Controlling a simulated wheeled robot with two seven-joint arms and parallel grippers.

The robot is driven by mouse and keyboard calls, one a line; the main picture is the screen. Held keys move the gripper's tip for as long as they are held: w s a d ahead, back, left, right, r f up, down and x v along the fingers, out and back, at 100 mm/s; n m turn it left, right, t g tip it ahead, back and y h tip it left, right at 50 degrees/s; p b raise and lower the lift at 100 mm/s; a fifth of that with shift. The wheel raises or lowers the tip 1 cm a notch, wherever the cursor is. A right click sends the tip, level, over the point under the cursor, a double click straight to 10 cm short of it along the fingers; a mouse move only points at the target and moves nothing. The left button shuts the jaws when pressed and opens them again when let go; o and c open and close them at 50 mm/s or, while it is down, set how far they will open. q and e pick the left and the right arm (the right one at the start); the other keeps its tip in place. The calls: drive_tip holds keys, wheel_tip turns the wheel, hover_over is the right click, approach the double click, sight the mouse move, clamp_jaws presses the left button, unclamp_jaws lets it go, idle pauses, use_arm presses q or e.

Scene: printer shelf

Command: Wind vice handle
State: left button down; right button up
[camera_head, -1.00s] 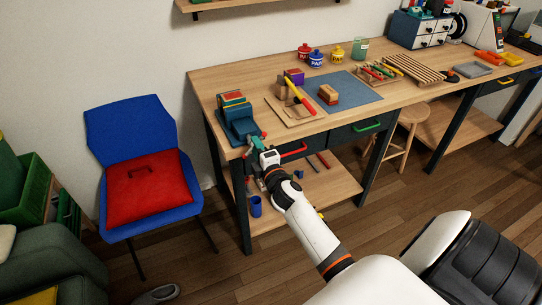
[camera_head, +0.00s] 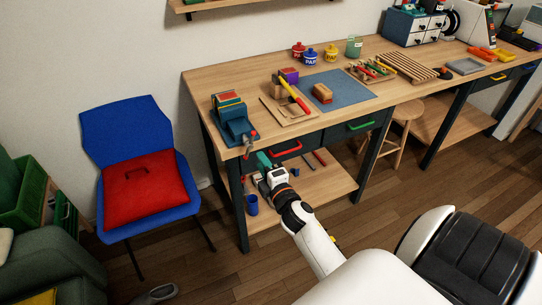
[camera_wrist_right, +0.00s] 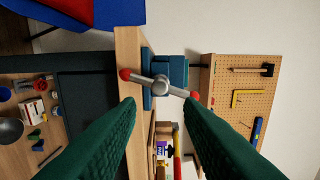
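The blue vice (camera_head: 232,122) is at the left front corner of the wooden workbench, with colored blocks at its top. Its metal handle (camera_head: 247,147) hangs at the front, beyond the bench edge. In the right wrist view the handle (camera_wrist_right: 145,79) is a silver bar with red end knobs, tilted slightly, through a round hub in front of the vice (camera_wrist_right: 172,70). My right gripper (camera_head: 263,160) is just in front of and below the handle, apart from it. Its green fingers (camera_wrist_right: 158,106) are spread with nothing between them. My left gripper is out of view.
The workbench (camera_head: 262,82) holds a wooden board with a red-and-yellow tool (camera_head: 293,93), a blue mat (camera_head: 350,91) and several small pots. A red drawer handle (camera_head: 287,150) is close to my right gripper. A blue chair (camera_head: 128,131) stands left, with free floor between.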

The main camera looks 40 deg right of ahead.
drive_tip(key=shift+v, duration=2.4)
drive_tip(key=b+v, duration=0.2)
drive_tip(key=v, duration=1)
drive_tip(key=shift+a+r, duration=0.1)
